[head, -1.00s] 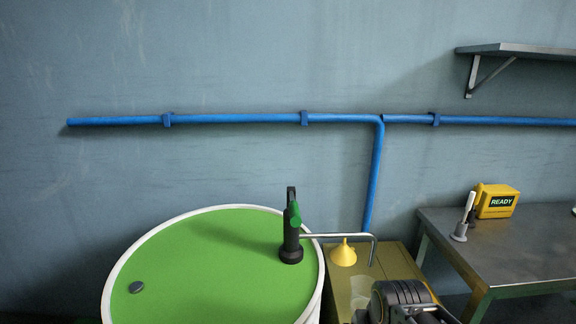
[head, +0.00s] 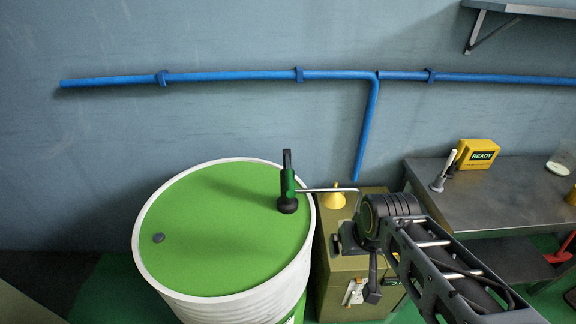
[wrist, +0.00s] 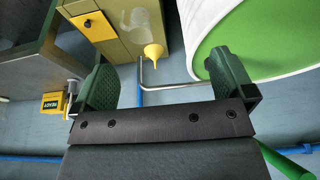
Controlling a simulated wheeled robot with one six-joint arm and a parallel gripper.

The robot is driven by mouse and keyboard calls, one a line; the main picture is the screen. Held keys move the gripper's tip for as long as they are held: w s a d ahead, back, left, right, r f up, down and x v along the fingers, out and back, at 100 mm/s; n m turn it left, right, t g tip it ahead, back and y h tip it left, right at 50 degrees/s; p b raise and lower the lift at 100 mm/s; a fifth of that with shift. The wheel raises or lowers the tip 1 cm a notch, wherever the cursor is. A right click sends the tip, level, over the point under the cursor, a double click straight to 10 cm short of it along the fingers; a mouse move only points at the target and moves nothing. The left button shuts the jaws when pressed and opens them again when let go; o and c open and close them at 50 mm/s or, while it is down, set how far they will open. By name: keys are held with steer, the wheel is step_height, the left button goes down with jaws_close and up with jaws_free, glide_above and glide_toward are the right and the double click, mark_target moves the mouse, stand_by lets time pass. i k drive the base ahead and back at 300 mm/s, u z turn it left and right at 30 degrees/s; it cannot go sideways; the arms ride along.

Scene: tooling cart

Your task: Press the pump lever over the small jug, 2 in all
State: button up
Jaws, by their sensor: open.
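The dark pump (head: 287,202) stands upright on the green-topped drum (head: 190,254), with a green-and-black lever (head: 288,180) raised at its top. Its thin metal spout (head: 325,190) reaches right past the yellow funnel (head: 334,196) and bends down. In the wrist view a clear small jug (wrist: 138,20) stands on the olive cabinet; my arm hides it in the head view. My gripper (wrist: 165,82) is open and empty, with the spout (wrist: 180,87) showing between and beyond its fingers. A green rod (wrist: 285,160), perhaps the lever, shows at the wrist view's lower right.
The olive cabinet (head: 330,262) stands right of the drum. A grey metal table (head: 485,207) farther right holds a yellow READY box (head: 478,154) and a grey-and-white upright piece (head: 443,172). A blue pipe (head: 230,75) runs along the wall, with free air above the drum.

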mark_target(290, 192)
steer(key=k, duration=0.5)
steer(key=z, duration=0.85)
steer(key=i, duration=0.75)
steer(key=u, duration=2.85)
steer(key=k, duration=0.15)
steer(key=u, duration=0.05)
